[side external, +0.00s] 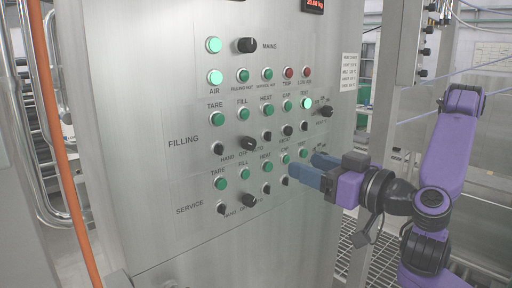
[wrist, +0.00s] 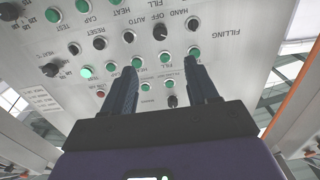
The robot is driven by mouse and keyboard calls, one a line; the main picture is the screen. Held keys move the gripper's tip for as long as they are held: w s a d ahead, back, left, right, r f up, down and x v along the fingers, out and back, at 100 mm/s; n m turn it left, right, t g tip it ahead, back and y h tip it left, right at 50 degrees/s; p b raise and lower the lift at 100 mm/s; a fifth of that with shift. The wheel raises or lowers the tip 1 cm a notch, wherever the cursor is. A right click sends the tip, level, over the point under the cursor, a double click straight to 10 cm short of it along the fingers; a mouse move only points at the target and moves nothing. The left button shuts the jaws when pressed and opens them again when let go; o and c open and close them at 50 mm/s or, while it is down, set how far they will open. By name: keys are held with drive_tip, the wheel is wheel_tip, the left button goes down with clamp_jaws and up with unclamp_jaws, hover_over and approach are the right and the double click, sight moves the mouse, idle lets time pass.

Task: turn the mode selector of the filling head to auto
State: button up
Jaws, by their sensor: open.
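The filling head's mode selector is a black knob (side external: 248,143) in the row marked FILLING, with HAND, OFF and AUTO lettered below it. In the wrist view, upside down, the selector (wrist: 160,32) is beyond the fingertips, near the same lettering. I cannot tell which position its pointer marks. My gripper (side external: 303,167) is open and empty, to the lower right of the selector and apart from it. In the wrist view the two fingers of my gripper (wrist: 161,66) stand apart, pointing toward the panel, with the selector between their lines.
The steel panel (side external: 150,200) carries several green lamps, black knobs and red lamps. A similar selector (side external: 248,200) sits below in the SERVICE row. A larger MAINS knob (side external: 246,45) is at the top. A knob (side external: 325,112) protrudes near the right edge, above my gripper.

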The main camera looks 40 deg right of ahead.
sight(252, 146)
drive_tip(key=w, duration=1.5)
drive_tip(key=shift+w, duration=0.3)
drive_tip(key=shift+c, duration=0.3)
drive_tip(key=c, duration=1)
